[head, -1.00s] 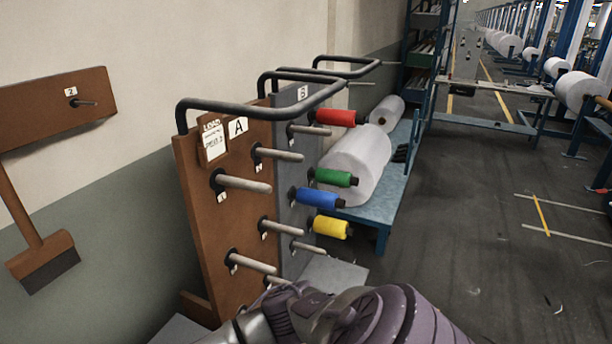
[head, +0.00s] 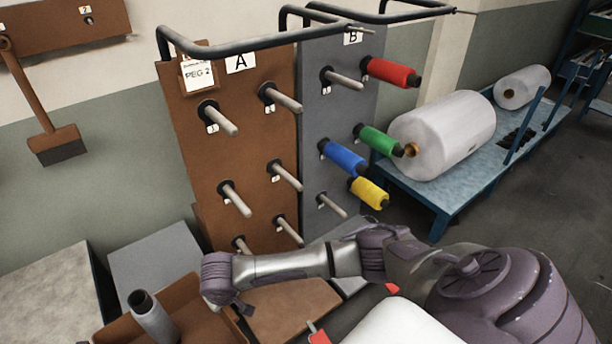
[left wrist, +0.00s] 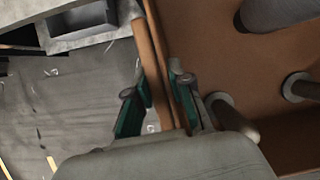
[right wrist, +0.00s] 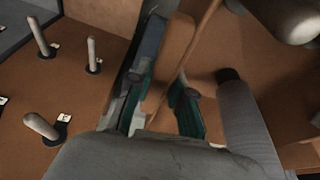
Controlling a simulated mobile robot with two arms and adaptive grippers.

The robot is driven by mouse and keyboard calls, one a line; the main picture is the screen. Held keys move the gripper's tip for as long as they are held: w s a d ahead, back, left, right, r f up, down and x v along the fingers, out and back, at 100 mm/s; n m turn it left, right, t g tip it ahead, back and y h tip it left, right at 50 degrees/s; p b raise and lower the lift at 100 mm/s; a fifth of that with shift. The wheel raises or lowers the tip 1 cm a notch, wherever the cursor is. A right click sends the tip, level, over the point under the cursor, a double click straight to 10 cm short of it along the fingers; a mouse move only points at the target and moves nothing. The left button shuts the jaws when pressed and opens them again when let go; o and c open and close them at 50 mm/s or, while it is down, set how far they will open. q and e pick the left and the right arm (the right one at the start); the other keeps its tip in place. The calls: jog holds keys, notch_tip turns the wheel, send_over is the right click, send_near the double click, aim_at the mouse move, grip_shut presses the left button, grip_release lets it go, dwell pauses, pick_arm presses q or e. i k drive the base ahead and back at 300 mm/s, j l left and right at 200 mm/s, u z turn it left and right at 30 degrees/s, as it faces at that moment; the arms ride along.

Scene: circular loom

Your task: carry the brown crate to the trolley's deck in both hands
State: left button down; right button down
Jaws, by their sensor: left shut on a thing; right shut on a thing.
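The brown crate (head: 180,295) shows at the bottom left of the head view, partly cut off. A grey spool (head: 150,318) with a dark tip leans inside it. In the left wrist view, my left gripper (left wrist: 158,105) is shut on a crate wall (left wrist: 150,60). In the right wrist view, my right gripper (right wrist: 162,108) is shut on another crate wall (right wrist: 176,50), with a grey spool (right wrist: 245,120) inside beside it. In the head view, my arm crosses the bottom and hides part of the crate. I cannot identify the trolley's deck with certainty.
Brown peg board A (head: 235,140) and grey board B (head: 335,130) stand close behind the crate, pegs sticking out. B holds red, green, blue and yellow spools. A blue bench (head: 450,190) bears white rolls. Grey surfaces (head: 155,262) lie left of the boards.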

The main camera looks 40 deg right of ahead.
aim_at(319, 289)
jog(key=k+l, duration=0.1)
jog(key=l, duration=0.35)
jog(key=l+u, duration=0.1)
jog(key=l, duration=0.4)
jog(key=k+l, duration=0.15)
jog(key=l, duration=0.3)
jog(key=k+l+u, duration=0.1)
jog(key=l, duration=1.95)
jog(key=u, duration=0.05)
